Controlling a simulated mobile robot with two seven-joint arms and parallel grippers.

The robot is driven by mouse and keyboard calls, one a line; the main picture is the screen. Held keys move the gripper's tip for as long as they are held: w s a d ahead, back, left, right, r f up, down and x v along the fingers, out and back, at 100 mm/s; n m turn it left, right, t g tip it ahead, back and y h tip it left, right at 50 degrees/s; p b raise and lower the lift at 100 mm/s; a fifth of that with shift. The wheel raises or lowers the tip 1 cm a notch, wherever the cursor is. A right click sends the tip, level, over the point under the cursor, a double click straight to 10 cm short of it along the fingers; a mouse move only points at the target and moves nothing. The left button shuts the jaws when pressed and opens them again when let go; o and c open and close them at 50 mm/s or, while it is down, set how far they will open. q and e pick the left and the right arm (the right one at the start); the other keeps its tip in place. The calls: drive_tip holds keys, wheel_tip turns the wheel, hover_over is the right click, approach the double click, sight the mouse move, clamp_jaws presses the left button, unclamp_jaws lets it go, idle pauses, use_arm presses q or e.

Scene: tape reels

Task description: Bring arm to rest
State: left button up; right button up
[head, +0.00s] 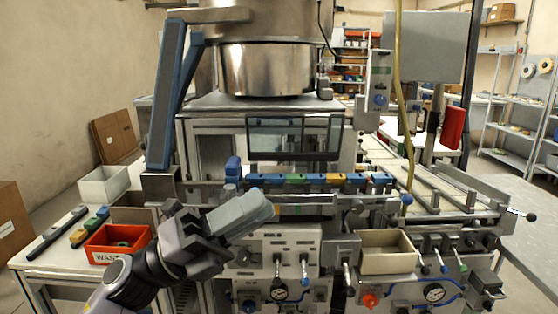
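My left arm comes in from the bottom left, and its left gripper (245,213) is raised in front of the machine's front panel, pointing right. The light grey fingers are seen from the side and overlap, so I cannot tell whether they are open or shut, or whether anything is between them. My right gripper is not in view.
A red waste bin (118,257) and a white bin (104,183) stand on the left table. A beige tray (388,265) sits right of the gripper. A row of coloured blocks (297,179) runs behind it. Levers (304,262) stick out below.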

use_arm(q)
drive_tip(key=w+a+f+n+t+y, duration=0.1)
drive_tip(key=a+f+n+t+y, duration=0.35)
drive_tip(key=f+n, duration=0.4)
drive_tip(key=a+f+n+t+y, duration=0.3)
drive_tip(key=f+n+t+y, duration=0.3)
drive_tip(key=n, duration=0.4)
drive_tip(key=w+a+f+n+t+y, duration=0.1)
drive_tip(key=a+f+n+t+y, duration=0.3)
drive_tip(key=f+n, duration=0.5)
drive_tip(key=s+a+f+n+g+y, duration=0.2)
drive_tip(key=s+f+n+g+y, duration=0.1)
drive_tip(key=s+f, duration=0.5)
drive_tip(key=s+a+f+n+g+y, duration=0.3)
drive_tip(key=s+f+n, duration=0.4)
drive_tip(key=f, duration=0.7)
drive_tip(key=s+g+y, duration=0.1)
drive_tip(key=s+g, duration=0.1)
drive_tip(key=shift+s+f+g, duration=0.2)
drive_tip(key=shift+s+g, duration=0.05)
drive_tip(key=shift+g, duration=0.1)
